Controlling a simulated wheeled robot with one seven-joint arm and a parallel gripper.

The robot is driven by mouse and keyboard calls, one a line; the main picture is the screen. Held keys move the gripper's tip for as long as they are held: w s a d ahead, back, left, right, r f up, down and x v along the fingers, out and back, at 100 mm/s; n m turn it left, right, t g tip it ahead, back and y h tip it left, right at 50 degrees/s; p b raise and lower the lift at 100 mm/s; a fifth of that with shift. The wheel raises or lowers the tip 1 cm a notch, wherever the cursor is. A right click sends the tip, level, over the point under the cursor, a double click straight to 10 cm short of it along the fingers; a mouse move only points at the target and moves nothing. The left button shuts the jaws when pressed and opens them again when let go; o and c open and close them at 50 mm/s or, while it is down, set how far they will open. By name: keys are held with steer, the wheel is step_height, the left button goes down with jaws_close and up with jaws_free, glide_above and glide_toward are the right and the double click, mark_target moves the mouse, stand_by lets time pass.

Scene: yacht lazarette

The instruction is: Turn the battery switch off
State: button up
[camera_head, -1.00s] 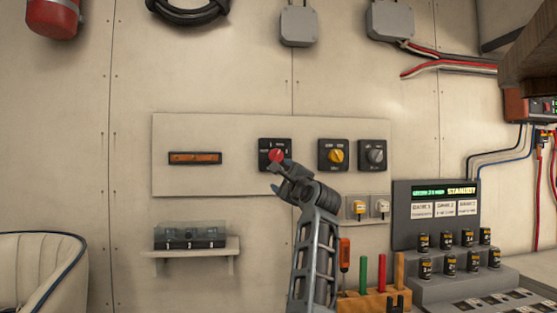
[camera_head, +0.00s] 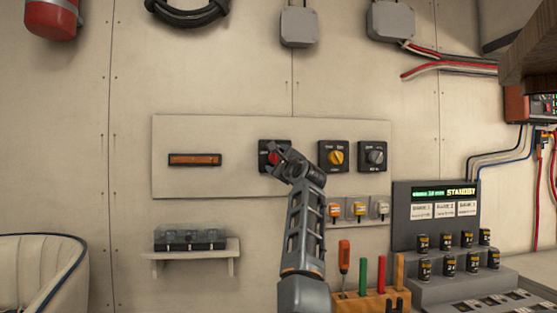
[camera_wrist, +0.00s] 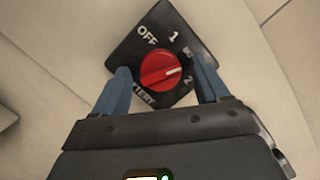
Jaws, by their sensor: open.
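The battery switch (camera_head: 265,147) is a black square plate with a red round knob on the pale wall panel. In the wrist view the red knob (camera_wrist: 158,69) shows, with OFF, 1, 2 and part of BATTERY legible on the tilted plate. The knob's white mark points right, between the partly hidden BO label and 2. My gripper (camera_head: 272,156) is in front of the switch and hides its lower right part. In the wrist view my gripper (camera_wrist: 161,78) is open, one blue finger on each side of the knob, with no clear contact.
Two similar switches, one with a yellow knob (camera_head: 336,157) and one with a grey knob (camera_head: 375,157), sit to the right. Small toggles (camera_head: 359,209) are below them. A tool rack (camera_head: 372,302) and a console (camera_head: 436,222) stand lower right. An orange-brown bar (camera_head: 194,159) is on the panel's left.

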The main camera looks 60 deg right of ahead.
steer(key=shift+c, duration=0.3)
steer(key=c, duration=1)
steer(key=shift+o, duration=0.2)
steer(key=shift+n+p, duration=0.3)
steer(key=shift+n, duration=0.2)
steer(key=n+y+p, duration=0.1)
steer(key=n+p, duration=0.1)
steer(key=n, duration=0.2)
steer(key=shift+r+y, duration=0.15)
steer(key=shift+y, duration=0.25)
steer(key=n+g+y+p, duration=0.1)
steer(key=n+p, duration=0.1)
steer(key=n, duration=0.3)
steer(key=shift+r+p, duration=0.1)
steer(key=shift+p, duration=0.3)
steer(key=n+g+p, duration=0.1)
steer(key=n+p, duration=0.1)
steer(key=n, duration=0.1)
steer(key=n+g+p, duration=0.1)
steer(key=n+p, duration=0.1)
steer(key=n, duration=0.2)
steer(key=shift+n, duration=0.3)
steer(key=shift+g, duration=0.3)
